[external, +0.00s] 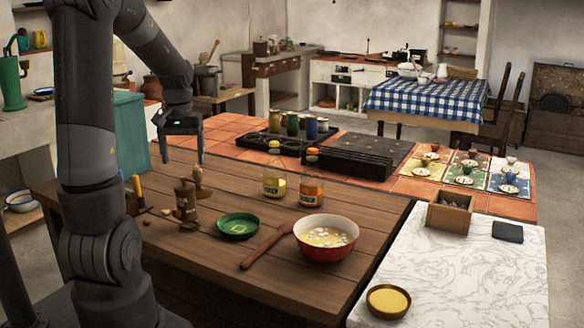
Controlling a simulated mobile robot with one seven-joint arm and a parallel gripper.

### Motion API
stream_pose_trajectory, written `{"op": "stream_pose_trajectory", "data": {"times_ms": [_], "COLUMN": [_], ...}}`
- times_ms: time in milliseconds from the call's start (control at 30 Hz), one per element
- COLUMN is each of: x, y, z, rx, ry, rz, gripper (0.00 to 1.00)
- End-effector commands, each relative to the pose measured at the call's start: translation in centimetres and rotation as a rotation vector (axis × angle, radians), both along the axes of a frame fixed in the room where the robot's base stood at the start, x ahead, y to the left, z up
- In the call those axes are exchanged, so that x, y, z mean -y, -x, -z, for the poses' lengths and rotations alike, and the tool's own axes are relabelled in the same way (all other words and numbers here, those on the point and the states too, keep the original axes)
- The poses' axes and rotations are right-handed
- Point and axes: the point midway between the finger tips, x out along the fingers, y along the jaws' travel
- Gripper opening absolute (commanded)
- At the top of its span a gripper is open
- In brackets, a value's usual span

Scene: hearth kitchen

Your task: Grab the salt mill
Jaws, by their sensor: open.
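Two mill-like wooden pieces stand close together on the brown wooden counter (330,215): a dark brown one (185,203) in front and a paler-topped one (199,181) just behind it to the right. I cannot tell for sure which is the salt mill. My gripper (181,154) points down above and behind these two, with its fingers spread apart and nothing between them. It touches neither piece.
A green dish (238,226), a rolling pin (267,247), a red bowl (325,250) and two jars (274,183) stand to the right. Burners with several canisters (293,123) lie behind. The pale marble top (470,270) has free room.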

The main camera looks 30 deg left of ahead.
Motion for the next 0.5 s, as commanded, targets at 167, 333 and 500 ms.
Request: {"op": "stream_pose_trajectory", "data": {"times_ms": [167, 333, 500], "x": [0.0, 0.0, -0.3], "y": [0.1, 0.1, 0.5], "z": [2.5, 3.8, 6.3], "rx": [-0.002, -0.002, -0.004], "ry": [0.001, 0.001, 0.002], "rz": [0.000, 0.000, 0.000], "gripper": [0.79, 0.79, 0.79]}}
